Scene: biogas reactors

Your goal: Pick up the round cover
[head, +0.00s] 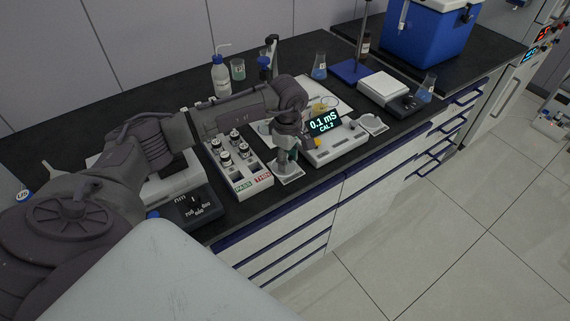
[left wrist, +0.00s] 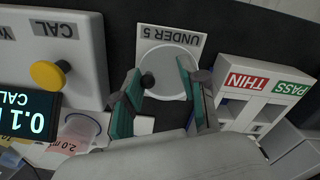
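The round cover (left wrist: 172,82) is a flat pale grey disc lying on a white card marked "UNDER 5" (left wrist: 186,40) in the left wrist view. A small black knob (left wrist: 148,80) shows over the disc's left part. My left gripper (left wrist: 158,74) is open, its two teal fingers over the disc with the knob between them, closer to the left finger. I cannot tell whether a finger touches it. In the head view my left gripper (head: 286,160) points down over the card (head: 291,178) at the bench's front edge and hides most of the cover. My right gripper is not in view.
A meter reading 0.1 mS (head: 335,145) stands close to the right of the gripper. A white rack of vials marked PASS and THIN (head: 253,184) stands close to its left. Bottles and flasks (head: 320,66) stand behind. A small round dish (head: 373,124) lies right of the meter.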

